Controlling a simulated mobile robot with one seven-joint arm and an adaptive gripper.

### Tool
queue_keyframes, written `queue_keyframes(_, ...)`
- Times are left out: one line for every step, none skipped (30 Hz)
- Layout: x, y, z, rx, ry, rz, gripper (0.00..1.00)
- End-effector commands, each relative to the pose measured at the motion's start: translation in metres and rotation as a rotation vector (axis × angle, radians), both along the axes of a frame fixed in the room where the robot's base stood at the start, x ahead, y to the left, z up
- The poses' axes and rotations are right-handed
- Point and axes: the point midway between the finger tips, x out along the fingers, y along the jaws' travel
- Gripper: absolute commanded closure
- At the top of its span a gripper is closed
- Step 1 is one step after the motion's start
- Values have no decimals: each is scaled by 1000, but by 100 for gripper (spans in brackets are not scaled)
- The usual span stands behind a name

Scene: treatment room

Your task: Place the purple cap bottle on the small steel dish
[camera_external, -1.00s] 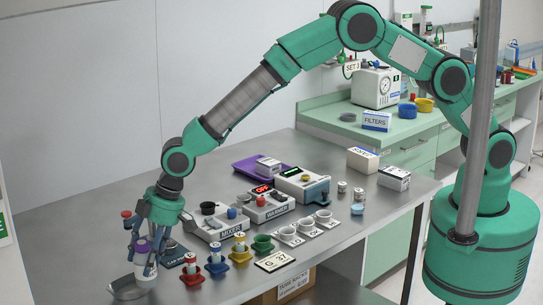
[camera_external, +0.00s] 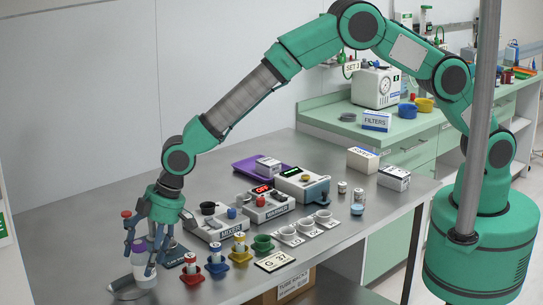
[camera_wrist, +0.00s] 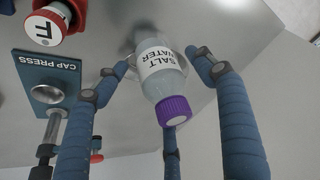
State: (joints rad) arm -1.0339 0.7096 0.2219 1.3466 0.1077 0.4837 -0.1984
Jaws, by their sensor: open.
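The purple cap bottle (camera_external: 143,268), a clear bottle with a white label, stands about upright at the front left of the steel table. In the wrist view, its label reads SALT WATER and its purple cap (camera_wrist: 173,110) points toward me. The small steel dish (camera_external: 122,288) is at the bottle's base, which appears to rest in it; the exact contact is hard to see. My gripper (camera_external: 150,258) is open around the bottle. In the wrist view, its blue fingers stand apart from the bottle on both sides, with a third finger below the cap.
The cap press (camera_wrist: 48,77) is close beside my fingers, and a row of colored holders with small bottles (camera_external: 217,265) runs to the right. The mixer (camera_external: 222,228) and warmer (camera_external: 265,208) stand behind.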

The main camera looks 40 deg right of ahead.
Motion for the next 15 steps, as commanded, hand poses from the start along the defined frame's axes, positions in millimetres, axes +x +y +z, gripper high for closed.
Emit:
queue_keyframes(0, -1, 5, 2, -1, 0, 31)
queue_keyframes(-1, -2, 8, 2, -1, 0, 31)
queue_keyframes(-1, -3, 11, 2, -1, 0, 31)
queue_keyframes(-1, -4, 14, 2, -1, 0, 31)
queue_keyframes(-2, -5, 18, 2, -1, 0, 31)
queue_keyframes(-3, -7, 23, 3, -1, 0, 31)
queue_keyframes(-3, -9, 26, 3, -1, 0, 31)
queue_keyframes(-4, -10, 30, 2, -1, 0, 31)
queue_keyframes(-5, -12, 36, 2, -1, 0, 31)
queue_keyframes(-6, -14, 40, 2, -1, 0, 31)
queue_keyframes(-6, -16, 45, 2, -1, 0, 31)
queue_keyframes(-7, -18, 51, 2, -1, 0, 31)
queue_keyframes(-8, -20, 55, 1, 0, 0, 31)
queue_keyframes(-9, -21, 60, 2, -1, 0, 31)
queue_keyframes(-10, -24, 66, 1, 0, 0, 31)
